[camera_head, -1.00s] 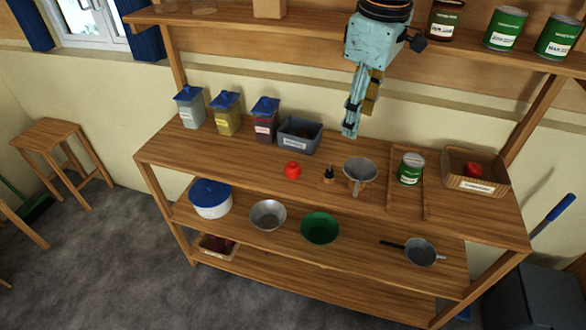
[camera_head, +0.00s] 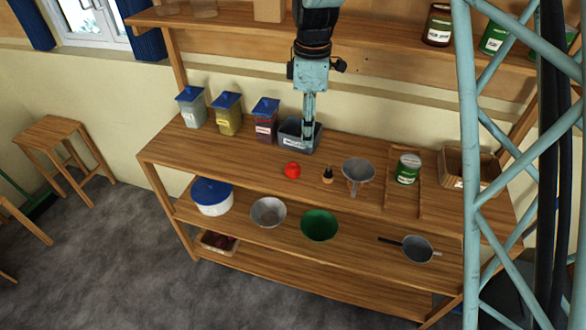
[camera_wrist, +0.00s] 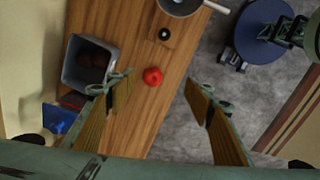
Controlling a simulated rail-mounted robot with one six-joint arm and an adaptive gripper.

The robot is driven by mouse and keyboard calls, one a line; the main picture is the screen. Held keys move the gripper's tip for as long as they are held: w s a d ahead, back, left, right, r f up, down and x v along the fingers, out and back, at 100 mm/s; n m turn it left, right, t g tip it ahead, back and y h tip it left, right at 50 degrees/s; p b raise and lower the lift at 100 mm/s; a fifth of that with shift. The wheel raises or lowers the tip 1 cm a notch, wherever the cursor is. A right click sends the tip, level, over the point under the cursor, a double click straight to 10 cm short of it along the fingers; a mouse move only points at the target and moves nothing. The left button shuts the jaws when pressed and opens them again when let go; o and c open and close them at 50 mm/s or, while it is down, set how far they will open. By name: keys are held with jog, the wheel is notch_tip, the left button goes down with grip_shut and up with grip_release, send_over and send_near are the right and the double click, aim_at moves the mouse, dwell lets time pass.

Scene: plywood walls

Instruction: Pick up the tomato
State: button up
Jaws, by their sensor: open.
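The red tomato (camera_head: 292,170) sits on the wooden shelf top, in front of the grey bin (camera_head: 287,136). In the wrist view the tomato (camera_wrist: 153,76) lies ahead of my fingers, seen between them and nearer the left finger. My gripper (camera_head: 308,138) hangs above the grey bin in the head view, behind and slightly right of the tomato. In the wrist view my gripper (camera_wrist: 160,95) is open, its fingers spread wide with nothing between them. The tomato is apart from both fingers.
Lidded jars (camera_head: 227,114) stand at the left. A green can (camera_head: 407,169) and a basket (camera_head: 452,170) are at the right. The shelf front by the tomato is clear.

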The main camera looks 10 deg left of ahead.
jog(key=n+p, duration=0.1)
jog(key=n, duration=0.1)
send_over(293, 165)
notch_tip(293, 165, down, 5)
jog(key=shift+f, duration=0.15)
jog(key=shift+f, duration=0.1)
jog(key=shift+f, duration=4.2)
jog(key=shift+f, duration=2.6)
jog(key=c, duration=0.7)
